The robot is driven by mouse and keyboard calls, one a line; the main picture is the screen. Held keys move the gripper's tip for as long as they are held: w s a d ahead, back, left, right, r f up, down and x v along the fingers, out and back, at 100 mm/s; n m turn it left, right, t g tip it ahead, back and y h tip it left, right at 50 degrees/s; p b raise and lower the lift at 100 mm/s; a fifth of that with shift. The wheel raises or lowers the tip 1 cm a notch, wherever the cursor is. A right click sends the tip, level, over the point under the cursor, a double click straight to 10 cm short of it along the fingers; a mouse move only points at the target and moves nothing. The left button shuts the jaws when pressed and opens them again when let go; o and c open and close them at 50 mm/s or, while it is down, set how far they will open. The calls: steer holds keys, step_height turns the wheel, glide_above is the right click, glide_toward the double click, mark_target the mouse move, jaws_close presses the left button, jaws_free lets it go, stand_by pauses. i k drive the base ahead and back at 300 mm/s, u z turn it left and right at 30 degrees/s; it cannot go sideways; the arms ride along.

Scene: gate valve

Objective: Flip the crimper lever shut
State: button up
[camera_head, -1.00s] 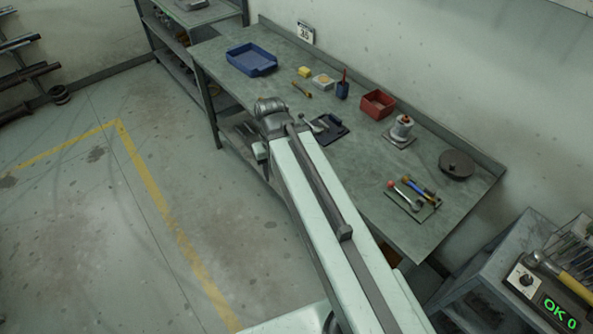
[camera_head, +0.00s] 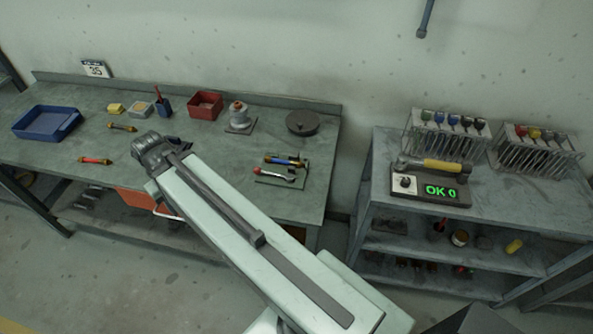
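On the bench, a small dark plate (camera_head: 279,180) carries a silver bar with a red ball end (camera_head: 274,171) and a blue and yellow piece (camera_head: 285,162). This looks like the crimper with its lever, but it is too small to be sure. The bar lies low and slanting over the plate. My gripper (camera_head: 153,152) is at the end of my arm, over the front part of the bench, well to the left of this plate. I see it from behind, so its fingers and anything between them are hidden.
The bench (camera_head: 225,170) also holds a blue tray (camera_head: 46,123), a red bin (camera_head: 205,105), a grey flanged part (camera_head: 239,116), a dark disc (camera_head: 302,122) and a red-handled tool (camera_head: 96,160). A cart (camera_head: 385,205) with a display box (camera_head: 432,190) stands right.

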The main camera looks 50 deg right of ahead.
mark_target(289, 177)
steer(key=z, duration=0.65)
steer(key=k, duration=0.65)
steer(key=z, duration=0.4)
steer(key=i, duration=0.5)
steer(key=u, duration=0.05)
